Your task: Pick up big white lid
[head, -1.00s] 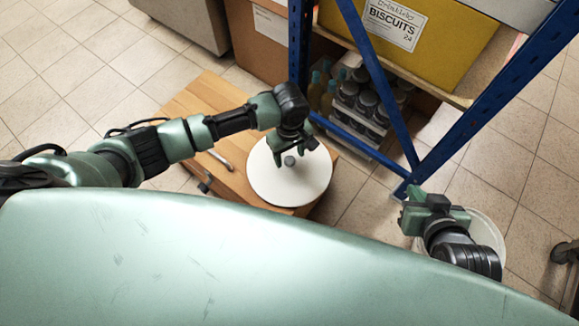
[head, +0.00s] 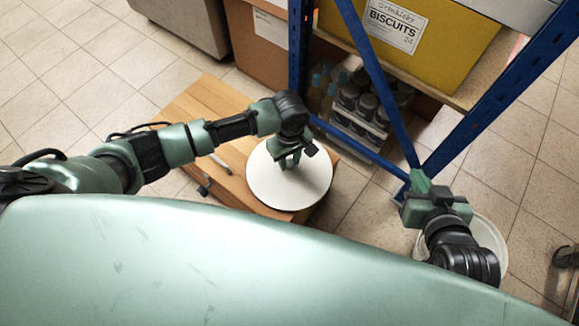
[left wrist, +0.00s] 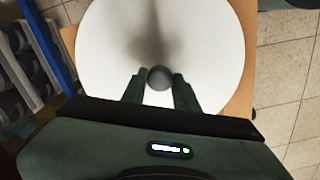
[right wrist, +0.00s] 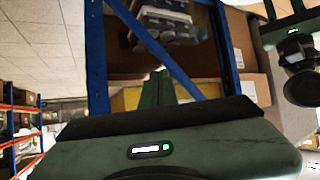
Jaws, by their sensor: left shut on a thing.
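The big white lid (head: 310,188) is a round white disc with a grey knob (left wrist: 159,79) at its middle. It lies over the wooden top of a low cabinet (head: 196,97); I cannot tell whether it is slightly raised. My left gripper (head: 289,163) points down at the lid's middle and is shut on the knob, with one finger on each side of it in the left wrist view (left wrist: 159,83). In the head view the gripper hides the knob. My right gripper (head: 419,182) is empty, with its fingers together, away from the lid at the right.
A blue-framed shelf (head: 380,80) stands just behind and right of the lid, with a yellow biscuits box (head: 440,40) and dark jars (head: 365,104) below. A white bucket (head: 490,235) is beneath my right arm. Tiled floor is free at the left.

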